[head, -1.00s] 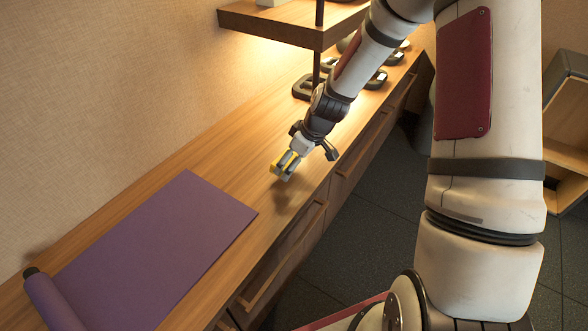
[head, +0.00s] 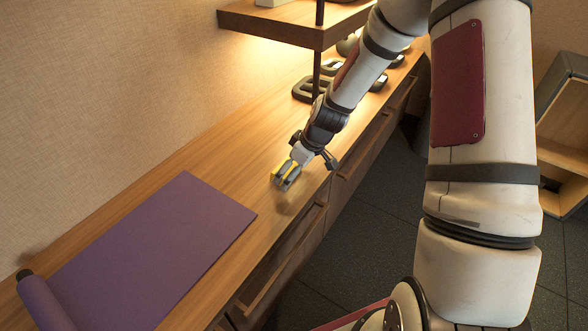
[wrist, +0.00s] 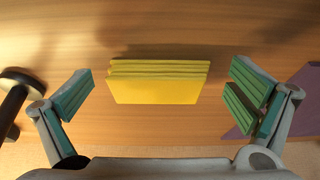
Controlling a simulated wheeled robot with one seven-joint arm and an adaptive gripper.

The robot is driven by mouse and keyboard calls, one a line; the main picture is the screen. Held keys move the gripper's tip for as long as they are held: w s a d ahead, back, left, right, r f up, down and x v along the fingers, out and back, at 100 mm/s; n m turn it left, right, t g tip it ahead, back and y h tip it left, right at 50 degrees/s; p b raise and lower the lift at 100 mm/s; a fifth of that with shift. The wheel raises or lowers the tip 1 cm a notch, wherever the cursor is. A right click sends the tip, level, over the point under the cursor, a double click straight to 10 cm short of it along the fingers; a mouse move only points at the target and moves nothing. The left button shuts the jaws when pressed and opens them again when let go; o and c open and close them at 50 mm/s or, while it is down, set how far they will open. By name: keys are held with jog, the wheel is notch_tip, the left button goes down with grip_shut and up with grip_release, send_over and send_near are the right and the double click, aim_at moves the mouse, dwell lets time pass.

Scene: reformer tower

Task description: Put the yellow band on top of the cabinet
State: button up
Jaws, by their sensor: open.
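The yellow band (wrist: 155,82) is a folded yellow block with layered edges, lying on the wooden cabinet top (head: 228,165). In the wrist view it sits between the two spread fingers of my gripper (wrist: 160,100), with a clear gap on each side. The gripper is open and holds nothing. The exact height of the fingertips above the wood is hard to tell.
A purple mat (head: 150,250), partly rolled, lies on the cabinet top at left. A raised wooden shelf (head: 290,28) on a dark post stands at the back, with dark weights (head: 306,88) below it. Drawers with handles line the cabinet front. Bare wood surrounds the band.

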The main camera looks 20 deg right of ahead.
jog(key=shift+r, duration=0.1)
jog(key=p+v, duration=0.4)
jog(key=v, duration=0.8)
jog(key=shift+r+p, duration=0.15)
jog(key=shift+p, duration=0.2)
jog(key=s+a+r+m+g+h, duration=0.1)
jog(key=s+a+r+m, duration=0.1)
jog(key=s+r, duration=0.65)
jog(key=s+a+r+m+g+h, duration=0.1)
jog(key=s+a+r+g+h, duration=0.1)
jog(key=s+r, duration=0.6)
jog(key=s+r+m, duration=0.2)
jog(key=s, duration=0.7)
jog(key=s+r+m, duration=0.2)
jog(key=s, duration=0.8)
jog(key=shift+a+r+g, duration=0.3)
jog(key=shift+a, duration=0.1)
